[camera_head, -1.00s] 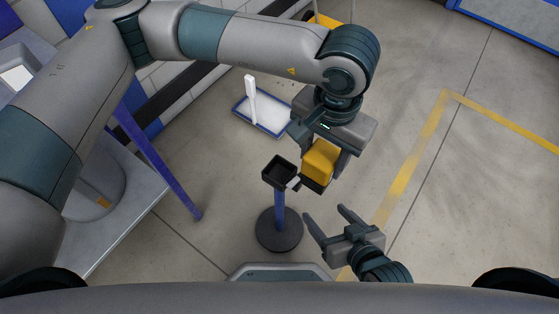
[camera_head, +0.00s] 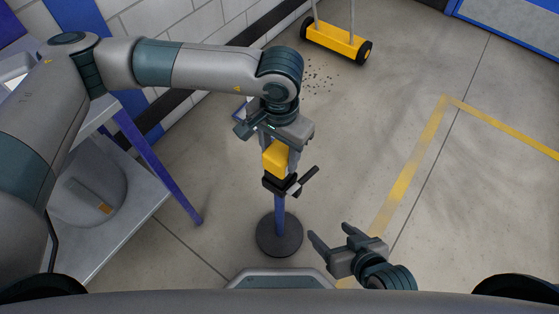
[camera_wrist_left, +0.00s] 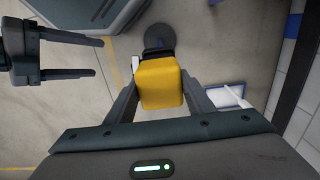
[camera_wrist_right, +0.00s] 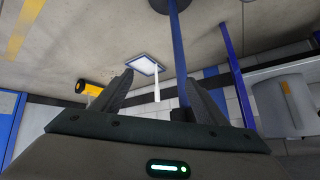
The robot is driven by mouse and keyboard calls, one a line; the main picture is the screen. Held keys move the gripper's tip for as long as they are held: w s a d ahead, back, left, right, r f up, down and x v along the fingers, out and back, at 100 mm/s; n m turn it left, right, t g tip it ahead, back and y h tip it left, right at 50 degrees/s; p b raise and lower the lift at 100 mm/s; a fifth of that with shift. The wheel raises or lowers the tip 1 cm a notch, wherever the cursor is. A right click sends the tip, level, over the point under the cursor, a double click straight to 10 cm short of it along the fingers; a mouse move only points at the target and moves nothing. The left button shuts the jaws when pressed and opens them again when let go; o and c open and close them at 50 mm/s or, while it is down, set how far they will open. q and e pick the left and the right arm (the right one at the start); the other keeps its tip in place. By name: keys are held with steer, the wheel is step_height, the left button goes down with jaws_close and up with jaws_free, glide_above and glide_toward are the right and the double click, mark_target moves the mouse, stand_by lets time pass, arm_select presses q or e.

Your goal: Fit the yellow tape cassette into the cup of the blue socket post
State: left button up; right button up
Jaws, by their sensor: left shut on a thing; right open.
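The yellow tape cassette (camera_head: 275,157) is held between the fingers of my left gripper (camera_head: 278,163), which is shut on it. In the head view its lower end meets the black cup (camera_head: 272,186) of the blue socket post (camera_head: 280,212); I cannot tell whether it is inside the cup or just above it. In the left wrist view the cassette (camera_wrist_left: 160,83) hides most of the cup. The post stands upright on a round dark base (camera_head: 279,236). My right gripper (camera_head: 331,236) is open and empty, to the right of the post and nearer me.
A dark bar with a pale piece (camera_head: 304,181) juts from the cup's right side. A yellow wheeled sweeper (camera_head: 336,40) stands at the back, with dark bits on the floor. A grey table (camera_head: 124,216) with a blue leg is at left. The floor to the right is clear.

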arm_select(q)
steer(key=shift+f, duration=1.95)
arm_select(e)
steer(key=shift+w+a+r, duration=0.2)
steer(key=shift+a, duration=0.1)
arm_select(q)
steer(key=shift+f+b, duration=0.15)
steer(key=shift+b, duration=0.25)
steer(key=o, duration=1.2)
arm_select(e)
steer(key=shift+w+a+r+t, duration=0.15)
steer(key=shift+w+r+t, duration=0.3)
steer(key=shift+w+t, duration=0.15)
steer(key=shift+s, duration=0.15)
